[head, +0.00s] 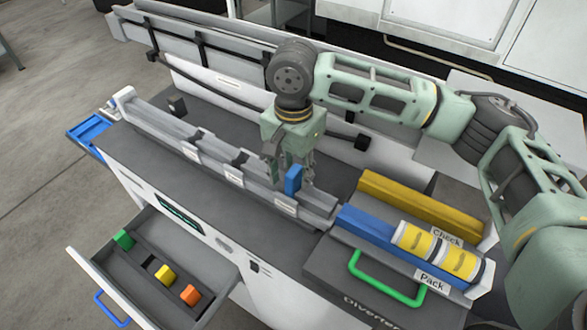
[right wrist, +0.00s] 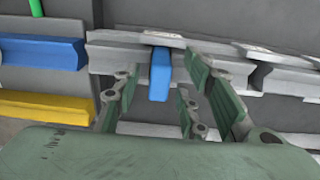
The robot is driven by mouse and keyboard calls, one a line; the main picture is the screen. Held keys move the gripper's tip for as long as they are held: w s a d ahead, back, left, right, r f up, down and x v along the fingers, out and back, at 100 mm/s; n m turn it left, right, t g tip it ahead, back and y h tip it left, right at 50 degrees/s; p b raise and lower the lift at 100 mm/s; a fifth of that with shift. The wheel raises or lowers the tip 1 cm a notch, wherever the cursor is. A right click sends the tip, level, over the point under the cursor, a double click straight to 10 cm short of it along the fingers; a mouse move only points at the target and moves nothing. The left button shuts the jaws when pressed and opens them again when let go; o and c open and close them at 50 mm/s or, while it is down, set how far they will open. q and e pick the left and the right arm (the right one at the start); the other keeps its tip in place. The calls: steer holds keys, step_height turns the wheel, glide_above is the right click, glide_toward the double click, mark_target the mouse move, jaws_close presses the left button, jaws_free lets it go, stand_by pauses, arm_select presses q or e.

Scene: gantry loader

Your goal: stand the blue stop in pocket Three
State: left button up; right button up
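The blue stop (head: 293,180) stands upright at the grey rail (head: 215,150), by the rail's nearest-right white label (head: 285,208). It also shows in the right wrist view (right wrist: 160,75), crossing the rail just beneath a label. The label writing is too small to read, so I cannot tell which pocket this is. My right gripper (head: 289,172) points down over the stop. In the right wrist view its fingers (right wrist: 161,84) are apart, with a gap on each side of the stop. The stop's lower end is partly hidden in the rail. My left gripper is not in view.
An open drawer (head: 205,262) at front left holds green, yellow and orange blocks. Right of the rail are a blue channel (head: 365,228) with yellow rolls, a yellow bar (head: 420,205) and a green handle (head: 385,280). A blue tray (head: 88,130) sits at the far left end.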

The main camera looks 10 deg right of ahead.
step_height(320, 180, up, 12)
stand_by(0.5)
step_height(320, 180, up, 8)
stand_by(1.3)
stand_by(0.5)
